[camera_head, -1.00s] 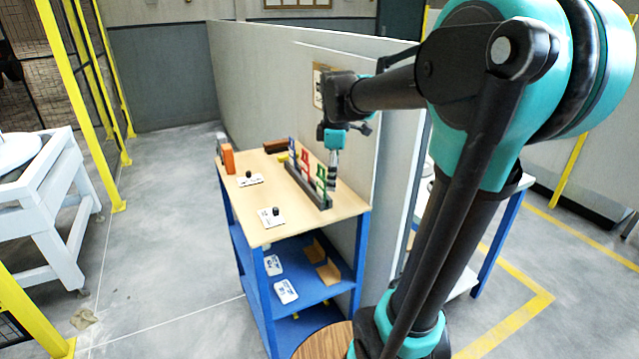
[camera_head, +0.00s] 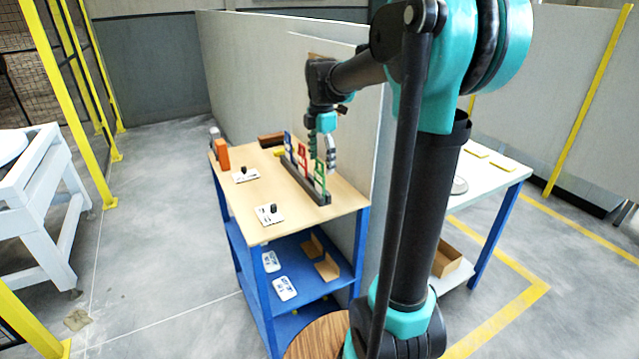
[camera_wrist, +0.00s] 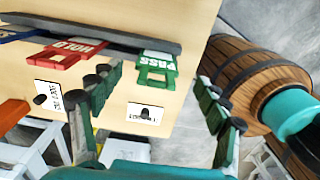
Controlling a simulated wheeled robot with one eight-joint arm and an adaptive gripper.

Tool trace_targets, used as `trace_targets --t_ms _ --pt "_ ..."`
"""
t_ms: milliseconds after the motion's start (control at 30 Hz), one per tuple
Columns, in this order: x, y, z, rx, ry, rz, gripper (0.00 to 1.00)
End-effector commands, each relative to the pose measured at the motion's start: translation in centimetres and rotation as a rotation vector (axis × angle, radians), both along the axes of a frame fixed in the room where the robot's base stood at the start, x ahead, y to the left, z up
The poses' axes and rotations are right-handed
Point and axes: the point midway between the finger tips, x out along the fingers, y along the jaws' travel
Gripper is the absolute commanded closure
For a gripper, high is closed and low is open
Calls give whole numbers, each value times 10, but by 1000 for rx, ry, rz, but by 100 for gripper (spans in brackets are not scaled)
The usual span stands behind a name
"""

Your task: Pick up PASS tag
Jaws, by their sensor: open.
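The green PASS tag (camera_head: 320,176) stands at the near end of a dark rack (camera_head: 294,177) on the wooden table top. In the wrist view the PASS tag (camera_wrist: 156,67) lies between my fingers, towards the top of the picture. My gripper (camera_head: 322,158) is open, pointing down close to the PASS tag; it also shows in the wrist view (camera_wrist: 158,85). I see no finger closed on the tag; the exact gap is hard to tell. A red HOLD tag (camera_wrist: 70,50) and a blue tag (camera_wrist: 15,35) stand further along the rack.
White cards with black knobs (camera_head: 269,214) (camera_head: 246,175) lie on the table top. An orange block (camera_head: 222,156) stands at its far left. A grey partition (camera_head: 350,150) runs close along the right. A barrel (camera_wrist: 250,78) shows right of my gripper in the wrist view.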

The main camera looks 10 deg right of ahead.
Motion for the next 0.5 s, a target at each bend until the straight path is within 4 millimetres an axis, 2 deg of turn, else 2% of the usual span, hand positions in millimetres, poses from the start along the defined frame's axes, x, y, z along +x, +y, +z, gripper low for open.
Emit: trace_targets --t_ms 100,367,500 --pt "0 0 -16 0 0 0 24" --pt "1 2 -33 0 0 0 24" --pt "2 5 -54 0 0 1 24"
